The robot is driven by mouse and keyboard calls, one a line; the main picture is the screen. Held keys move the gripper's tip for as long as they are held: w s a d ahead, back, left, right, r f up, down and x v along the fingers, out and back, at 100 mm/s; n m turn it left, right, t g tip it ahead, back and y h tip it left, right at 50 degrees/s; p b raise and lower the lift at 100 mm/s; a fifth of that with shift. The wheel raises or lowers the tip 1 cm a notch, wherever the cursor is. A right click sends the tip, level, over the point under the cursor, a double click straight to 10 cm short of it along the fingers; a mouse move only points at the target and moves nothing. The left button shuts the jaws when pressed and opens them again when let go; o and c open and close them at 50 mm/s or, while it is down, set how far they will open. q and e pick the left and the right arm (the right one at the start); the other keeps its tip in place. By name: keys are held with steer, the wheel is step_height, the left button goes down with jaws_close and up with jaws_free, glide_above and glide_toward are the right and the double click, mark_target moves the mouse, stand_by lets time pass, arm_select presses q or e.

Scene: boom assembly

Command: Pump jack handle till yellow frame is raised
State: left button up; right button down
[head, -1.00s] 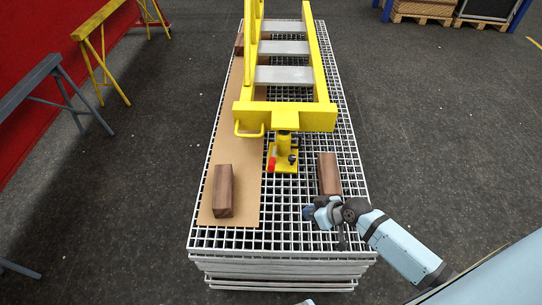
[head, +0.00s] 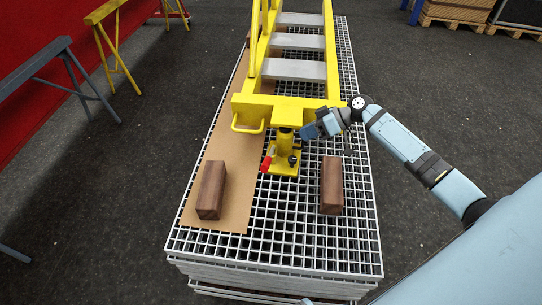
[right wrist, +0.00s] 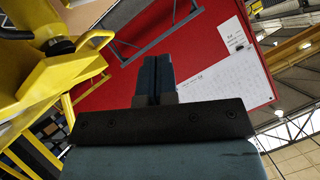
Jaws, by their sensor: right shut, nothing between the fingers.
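The yellow frame (head: 331,95) lies lengthwise over a metal grating. The yellow jack (head: 284,164) stands under the frame's near crossbar, its top close to or against the bar; I cannot tell if they touch. A red-tipped part (head: 266,164), perhaps the handle, sticks out at the jack's lower left. My right gripper (head: 309,131) is just right of the jack, below the crossbar, pointing left, shut and empty. In the right wrist view its shut fingers (right wrist: 157,75) show, with yellow parts (right wrist: 45,75) close by on the left. My left gripper is not in view.
Two brown wooden blocks, left (head: 212,190) and right (head: 331,186), lie on the near part of the grating stack (head: 285,240). Brown board (head: 226,150) covers its left side. Yellow (head: 110,40) and grey (head: 60,70) trestles stand at the left by a red wall.

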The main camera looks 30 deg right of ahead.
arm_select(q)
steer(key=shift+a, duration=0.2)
arm_select(e)
steer(key=shift+w+r, duration=0.15)
steer(key=shift+r, duration=0.05)
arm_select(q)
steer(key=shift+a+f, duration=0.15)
arm_select(e)
glide_above(269, 157)
steer(key=s+d, duration=0.2)
step_height(269, 157, down, 4)
steer(key=f, duration=0.1)
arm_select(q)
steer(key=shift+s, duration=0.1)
arm_select(e)
steer(key=f, duration=0.1)
steer(key=a+f, duration=0.2)
steer(key=shift+s+f, duration=0.3)
steer(key=shift+s, duration=0.05)
